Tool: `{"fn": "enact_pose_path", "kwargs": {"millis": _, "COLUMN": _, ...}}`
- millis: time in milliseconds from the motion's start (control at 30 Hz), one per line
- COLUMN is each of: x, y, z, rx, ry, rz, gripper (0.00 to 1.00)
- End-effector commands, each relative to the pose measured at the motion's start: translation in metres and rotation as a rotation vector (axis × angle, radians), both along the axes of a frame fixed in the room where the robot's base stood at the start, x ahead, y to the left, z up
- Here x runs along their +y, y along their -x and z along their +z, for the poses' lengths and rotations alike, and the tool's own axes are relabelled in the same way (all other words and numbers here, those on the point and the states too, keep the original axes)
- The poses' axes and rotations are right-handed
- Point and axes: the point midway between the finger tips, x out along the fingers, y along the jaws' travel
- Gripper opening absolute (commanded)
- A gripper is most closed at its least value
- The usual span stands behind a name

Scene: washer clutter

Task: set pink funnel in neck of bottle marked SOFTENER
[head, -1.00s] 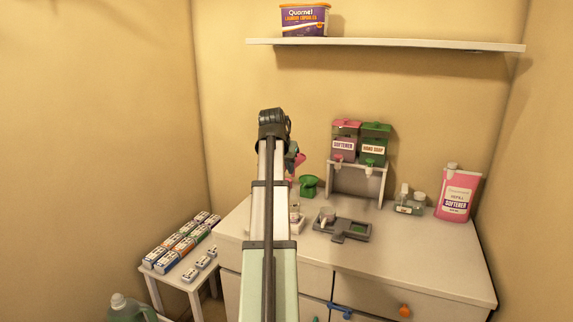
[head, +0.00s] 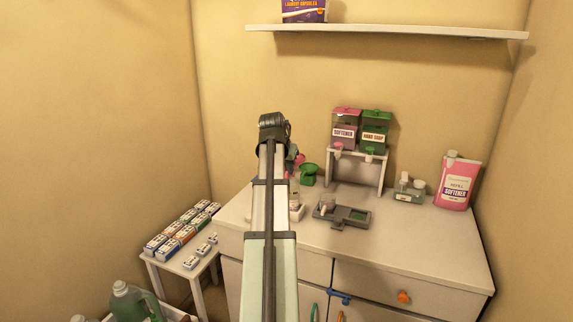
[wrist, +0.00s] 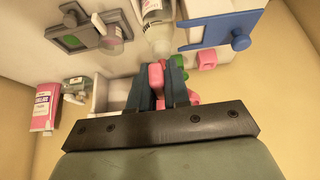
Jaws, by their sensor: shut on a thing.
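In the wrist view, my gripper (wrist: 158,90) has its dark blue fingers shut on a pink piece, the pink funnel (wrist: 156,74). Much of the funnel is hidden by the fingers. A clear bottle with a pale neck (wrist: 158,38) stands close beyond the fingertips; its label cannot be read. I cannot tell whether funnel and neck touch. In the head view, my arm hides most of the gripper and that bottle. A pink refill bottle marked SOFTENER (head: 458,183) stands at the right of the counter.
A green funnel (head: 309,173) stands just right of my arm. Pink and green dispensers (head: 344,133) sit on a white stand behind. A grey tray (head: 342,214) lies in front. The counter's right front is clear. A side table (head: 200,262) with boxes is at left.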

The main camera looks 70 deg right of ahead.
Motion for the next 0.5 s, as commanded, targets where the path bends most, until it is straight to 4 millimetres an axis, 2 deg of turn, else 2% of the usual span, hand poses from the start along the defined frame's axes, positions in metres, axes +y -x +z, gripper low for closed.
{"fn": "enact_pose_path", "kwargs": {"millis": 500, "x": 0.000, "y": 0.000, "z": -0.025, "rx": 0.000, "ry": 0.000, "rz": 0.000, "gripper": 0.00}}
